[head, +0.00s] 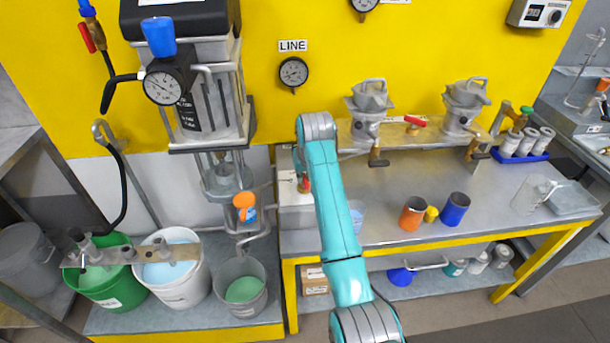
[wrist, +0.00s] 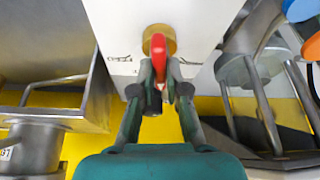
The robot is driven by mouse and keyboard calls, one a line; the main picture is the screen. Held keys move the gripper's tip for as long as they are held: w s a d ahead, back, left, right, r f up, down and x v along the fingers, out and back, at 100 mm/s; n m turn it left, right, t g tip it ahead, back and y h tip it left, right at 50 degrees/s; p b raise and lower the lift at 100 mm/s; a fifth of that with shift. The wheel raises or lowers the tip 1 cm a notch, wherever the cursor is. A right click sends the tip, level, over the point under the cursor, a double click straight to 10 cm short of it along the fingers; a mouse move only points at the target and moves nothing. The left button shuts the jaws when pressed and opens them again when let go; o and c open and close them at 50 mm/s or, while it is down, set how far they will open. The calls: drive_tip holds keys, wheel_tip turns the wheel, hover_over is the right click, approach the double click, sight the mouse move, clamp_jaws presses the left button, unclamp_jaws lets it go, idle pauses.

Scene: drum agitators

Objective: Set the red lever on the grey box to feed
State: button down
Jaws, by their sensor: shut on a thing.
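The red lever (wrist: 158,52) is mounted on a round brass hub (wrist: 161,38) on the pale face of the grey box (wrist: 195,22) in the wrist view. It points toward the bottom of that picture, between the fingers of my gripper (wrist: 160,92), which is shut on it. Small dark markings sit on the box face on both sides of the hub; I cannot read them. In the head view a bit of the red lever (head: 304,184) and the grey box (head: 290,190) show just left of my arm. My gripper is hidden there behind the arm.
The box stands at the left end of a steel bench (head: 400,233). Left of it is a drum agitator (head: 222,172) with an orange knob (head: 245,201). An orange cup (head: 412,214) and a blue cup (head: 455,209) stand right of my arm. Several buckets stand at the lower left.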

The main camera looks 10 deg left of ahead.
drive_tip(key=m+h, duration=0.1)
drive_tip(key=m, duration=0.1)
drive_tip(key=m+h, duration=0.1)
drive_tip(key=m, duration=0.2)
drive_tip(key=shift+a+m+t, duration=0.15)
drive_tip(key=shift+m+t, duration=0.15)
drive_tip(key=m+h, duration=0.1)
drive_tip(key=m, duration=0.4)
drive_tip(key=shift+g+h, duration=0.4)
drive_tip(key=c, duration=1.2)
unclamp_jaws()
drive_tip(key=v, duration=1.2)
drive_tip(key=shift+a, duration=0.2)
